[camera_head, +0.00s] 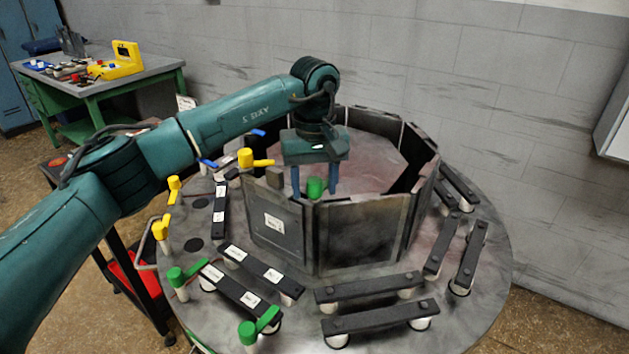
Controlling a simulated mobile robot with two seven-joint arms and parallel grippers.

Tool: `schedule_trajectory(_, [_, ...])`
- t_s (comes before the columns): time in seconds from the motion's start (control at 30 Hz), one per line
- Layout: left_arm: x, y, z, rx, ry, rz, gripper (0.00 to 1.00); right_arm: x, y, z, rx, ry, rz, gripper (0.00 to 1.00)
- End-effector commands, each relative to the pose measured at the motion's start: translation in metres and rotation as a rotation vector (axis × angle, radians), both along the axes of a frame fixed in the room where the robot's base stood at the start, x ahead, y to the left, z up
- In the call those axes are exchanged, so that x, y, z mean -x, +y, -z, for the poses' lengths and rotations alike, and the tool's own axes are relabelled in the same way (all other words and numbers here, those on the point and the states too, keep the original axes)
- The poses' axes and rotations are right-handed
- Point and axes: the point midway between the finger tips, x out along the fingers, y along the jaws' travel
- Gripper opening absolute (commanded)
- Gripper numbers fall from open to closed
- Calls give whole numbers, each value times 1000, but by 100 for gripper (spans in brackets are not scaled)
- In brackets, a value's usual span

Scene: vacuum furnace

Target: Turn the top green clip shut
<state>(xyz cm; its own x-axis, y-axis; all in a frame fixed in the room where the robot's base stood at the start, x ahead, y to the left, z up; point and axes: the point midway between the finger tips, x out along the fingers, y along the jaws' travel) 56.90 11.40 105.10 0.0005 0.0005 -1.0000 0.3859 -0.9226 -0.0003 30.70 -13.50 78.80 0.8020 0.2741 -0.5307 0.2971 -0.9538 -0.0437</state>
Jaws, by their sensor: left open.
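The top green clip (316,188) stands at the near upper rim of the ring of dark panels (362,232). My left gripper (315,190) points down from above, with one blue finger on each side of this clip. Its fingers are apart, and I cannot tell whether either touches the clip. The gripper body hides what lies behind the clip, so its turn is hard to read. Two other green clips, one at the left (178,278) and one at the front (248,333), sit low on the round plate. My right gripper is out of view.
Yellow clips (245,158) and blue clips (208,163) stand around the plate's left side. Dark bars (380,317) on white posts lie around the ring on the round grey plate (470,300). A green workbench (110,82) with tools stands at the back left.

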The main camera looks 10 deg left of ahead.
Motion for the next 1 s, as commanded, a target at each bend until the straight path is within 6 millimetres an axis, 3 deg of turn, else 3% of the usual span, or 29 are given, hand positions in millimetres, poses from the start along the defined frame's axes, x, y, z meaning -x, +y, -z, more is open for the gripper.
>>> schedule_trajectory(0.17, [0,0,0,0,0,0,49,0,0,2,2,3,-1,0])
schedule_trajectory(0.7, [0,0,0,0,-1,-1,6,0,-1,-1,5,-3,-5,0])
schedule_trajectory(1.0, [-1,1,-1,-1,-2,-41,6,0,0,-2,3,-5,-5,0])
